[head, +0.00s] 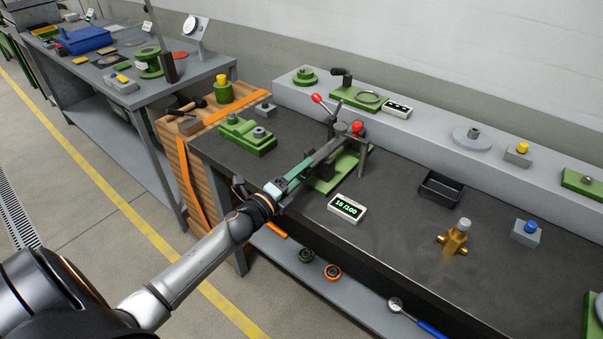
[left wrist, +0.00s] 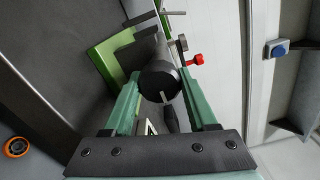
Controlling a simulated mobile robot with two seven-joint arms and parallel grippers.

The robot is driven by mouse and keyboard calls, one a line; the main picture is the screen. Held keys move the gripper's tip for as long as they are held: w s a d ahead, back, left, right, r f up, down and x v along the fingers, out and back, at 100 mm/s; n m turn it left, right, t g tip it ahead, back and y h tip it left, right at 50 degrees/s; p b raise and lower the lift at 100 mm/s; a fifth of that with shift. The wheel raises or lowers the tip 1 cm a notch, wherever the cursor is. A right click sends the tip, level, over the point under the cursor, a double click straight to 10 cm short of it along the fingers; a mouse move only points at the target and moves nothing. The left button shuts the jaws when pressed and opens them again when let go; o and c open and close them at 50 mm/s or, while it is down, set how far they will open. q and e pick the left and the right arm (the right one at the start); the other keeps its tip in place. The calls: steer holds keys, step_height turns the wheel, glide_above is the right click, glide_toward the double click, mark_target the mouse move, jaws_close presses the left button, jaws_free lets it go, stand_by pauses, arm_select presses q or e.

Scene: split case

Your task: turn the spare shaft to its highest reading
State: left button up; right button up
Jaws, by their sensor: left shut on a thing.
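The spare shaft (head: 328,149) is a dark grey bar lying across a green stand (head: 336,176) on the dark bench. In the left wrist view its round end (left wrist: 159,82) faces me, with a pale line on it pointing down. My left gripper (head: 304,170) comes in from the front left, its teal fingers on either side of the shaft's near end, shut on it. The fingers also show in the left wrist view (left wrist: 162,92); the exact contact is partly hidden. A small readout (head: 347,208) beside the stand shows green digits that look like 16 /100. My right gripper is out of view.
Red-knobbed levers (head: 317,98) rise behind the shaft. A green fixture (head: 247,136) stands left of it. A black tray (head: 440,189), a brass valve (head: 454,239) and a blue-button box (head: 526,232) stand to the right. The bench between readout and tray is clear.

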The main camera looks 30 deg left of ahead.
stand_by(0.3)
arm_select(q)
steer(key=o, duration=1.4)
steer(key=shift+c, duration=0.2)
steer(key=s+b, duration=0.1)
steer(key=s, duration=1.1)
steer(key=shift+s+a, duration=0.25)
steer(key=shift+a, duration=0.2)
steer(key=s+d+f+n+g+p, duration=0.1)
steer(key=s+d+f+n+g, duration=0.3)
steer(key=s+d+f+n, duration=0.3)
steer(key=s+d+f+n+g+h+p, duration=0.1)
steer(key=s+d+f+n+g, duration=0.4)
steer(key=d+f+n, duration=0.6)
steer(key=shift+s+d+f+n+p, duration=0.3)
steer(key=shift+s+f+n, duration=0.3)
steer(key=shift+s+n, duration=0.4)
